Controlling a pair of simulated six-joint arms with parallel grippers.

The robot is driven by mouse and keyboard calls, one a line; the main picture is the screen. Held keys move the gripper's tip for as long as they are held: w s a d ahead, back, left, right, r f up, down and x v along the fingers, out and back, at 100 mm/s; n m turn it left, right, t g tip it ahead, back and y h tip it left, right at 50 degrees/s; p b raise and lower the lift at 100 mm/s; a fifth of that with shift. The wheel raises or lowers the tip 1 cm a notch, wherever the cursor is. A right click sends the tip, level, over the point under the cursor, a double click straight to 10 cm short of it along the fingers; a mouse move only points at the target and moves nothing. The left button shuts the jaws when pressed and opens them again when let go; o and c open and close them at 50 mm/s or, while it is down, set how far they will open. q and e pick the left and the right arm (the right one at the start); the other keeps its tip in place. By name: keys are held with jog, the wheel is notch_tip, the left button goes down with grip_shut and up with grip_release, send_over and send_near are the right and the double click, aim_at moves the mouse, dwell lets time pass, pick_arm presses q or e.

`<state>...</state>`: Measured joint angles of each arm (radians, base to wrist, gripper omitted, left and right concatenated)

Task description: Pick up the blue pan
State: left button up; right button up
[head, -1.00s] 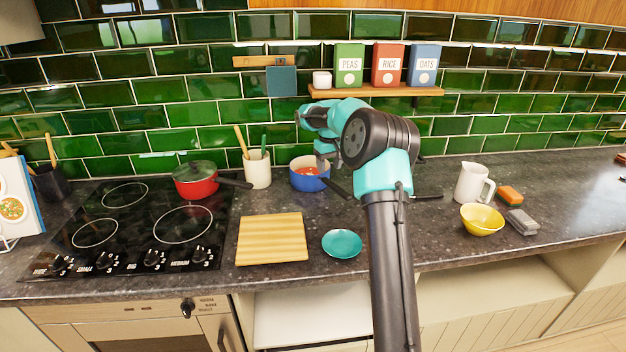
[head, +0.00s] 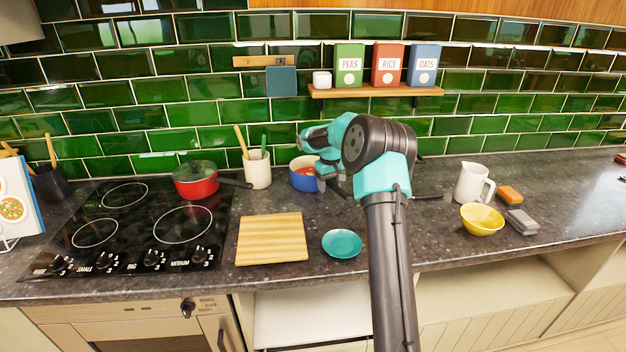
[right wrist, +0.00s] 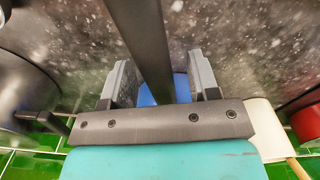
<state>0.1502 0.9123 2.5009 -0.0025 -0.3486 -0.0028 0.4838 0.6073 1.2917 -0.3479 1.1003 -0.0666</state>
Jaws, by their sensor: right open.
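The blue pan (head: 304,179) stands upright on the dark counter right of the utensil pot, with red contents inside. Its black handle (head: 342,191) points toward the front right and is partly hidden by my arm. My right gripper (head: 324,182) is low at the pan's right side, near the root of the handle. In the right wrist view the gripper (right wrist: 160,80) is open, with the dark handle (right wrist: 143,38) running between its two fingers and a bit of the blue pan (right wrist: 182,86) behind. Contact cannot be told. My left gripper is not in view.
A cream utensil pot (head: 257,172) stands close left of the pan, and a red lidded pan (head: 195,182) sits on the hob. A wooden board (head: 272,239) and a teal dish (head: 342,243) lie in front. A white jug (head: 471,183) and yellow bowl (head: 481,219) stand right.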

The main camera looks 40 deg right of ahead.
jog(key=shift+f, duration=0.65)
jog(key=shift+c, duration=0.4)
grip_shut()
jog(key=shift+r, duration=0.15)
